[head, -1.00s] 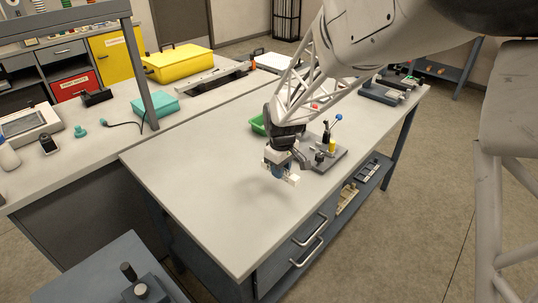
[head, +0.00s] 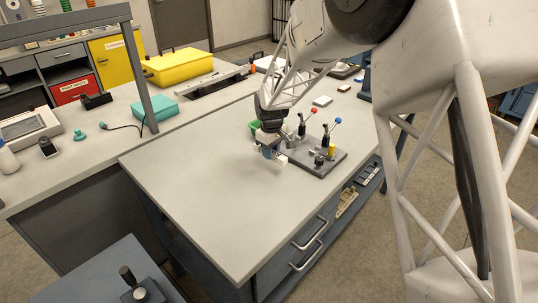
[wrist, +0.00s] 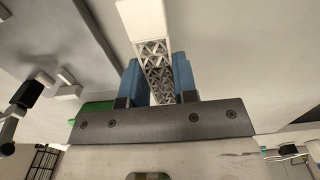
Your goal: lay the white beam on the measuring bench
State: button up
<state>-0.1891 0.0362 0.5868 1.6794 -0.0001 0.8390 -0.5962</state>
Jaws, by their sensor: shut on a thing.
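My gripper (head: 271,152) is over the near grey-topped table, beside a dark clamp plate. Its blue fingers (wrist: 160,82) are shut on the white beam (wrist: 157,58), which has an open lattice middle and a solid white end block. In the head view only a small white end of the beam (head: 281,159) shows; the rest is hidden by the gripper. The beam seems held above the table; the exact gap is unclear. A long pale rail (head: 212,77) lies on the back counter; I cannot tell for sure whether it is the measuring bench.
The clamp plate (head: 325,166) carries upright levers with red and blue knobs, close right of my gripper. The table's left and front areas (head: 205,190) are clear. A teal case (head: 154,107) and yellow case (head: 178,65) stand on the counter.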

jog(key=shift+w+a+f, duration=0.1)
jog(key=shift+w+a, duration=0.05)
jog(key=shift+w, duration=0.6)
jog(key=shift+w+a+f, duration=0.1)
jog(key=shift+w+a, duration=0.05)
jog(key=shift+w, duration=0.55)
jog(key=shift+f, duration=1.7)
jog(key=shift+f, duration=0.15)
jog(key=o, duration=0.9)
notch_tip(320, 180, up, 12)
jog(key=shift+r, duration=0.2)
